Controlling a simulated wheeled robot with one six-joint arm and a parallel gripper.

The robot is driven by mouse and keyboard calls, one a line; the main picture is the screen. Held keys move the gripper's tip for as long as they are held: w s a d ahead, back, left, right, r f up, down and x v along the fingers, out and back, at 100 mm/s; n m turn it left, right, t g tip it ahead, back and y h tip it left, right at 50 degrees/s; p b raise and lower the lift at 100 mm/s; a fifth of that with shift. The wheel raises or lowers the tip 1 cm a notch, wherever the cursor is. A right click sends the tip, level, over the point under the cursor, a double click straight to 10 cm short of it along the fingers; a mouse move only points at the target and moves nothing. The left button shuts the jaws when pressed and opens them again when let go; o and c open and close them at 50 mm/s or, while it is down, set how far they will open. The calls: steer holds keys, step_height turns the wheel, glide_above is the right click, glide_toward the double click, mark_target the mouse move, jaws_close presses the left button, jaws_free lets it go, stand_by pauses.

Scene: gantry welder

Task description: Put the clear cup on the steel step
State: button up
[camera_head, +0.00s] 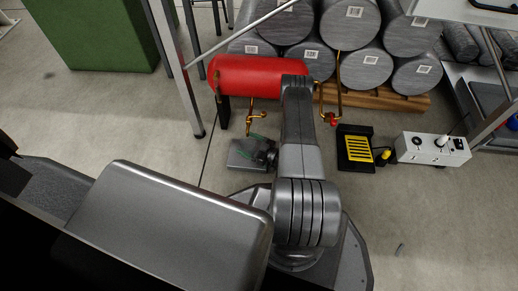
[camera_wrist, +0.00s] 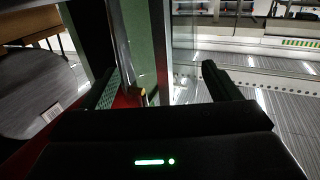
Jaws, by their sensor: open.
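My gripper (camera_wrist: 160,70) shows in the wrist view with its two dark fingers spread apart. I see nothing clearly held between them; a green strip, a grey upright and red surfaces show beyond the gap. In the head view my arm covers most of the gripper, so its exact place is hard to tell. A low grey metal block (camera_head: 243,153) stands on the floor left of my arm, and it may be the steel step. Dark and green parts overlap its right side. I cannot make out the clear cup in either view.
A red tank (camera_head: 245,75) lies before stacked grey cylinders (camera_head: 350,20) on a wooden pallet. A black and yellow stand (camera_head: 357,149) and a white control box (camera_head: 433,149) are at right. A table leg (camera_head: 184,80) stands at left. Floor at lower right is mostly clear.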

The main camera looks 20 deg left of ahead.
steer(key=s+d+p, duration=0.1)
steer(key=d+p, duration=0.1)
steer(key=d, duration=0.9)
steer(key=shift+s+d+p, duration=0.35)
steer(key=shift+s+p, duration=0.05)
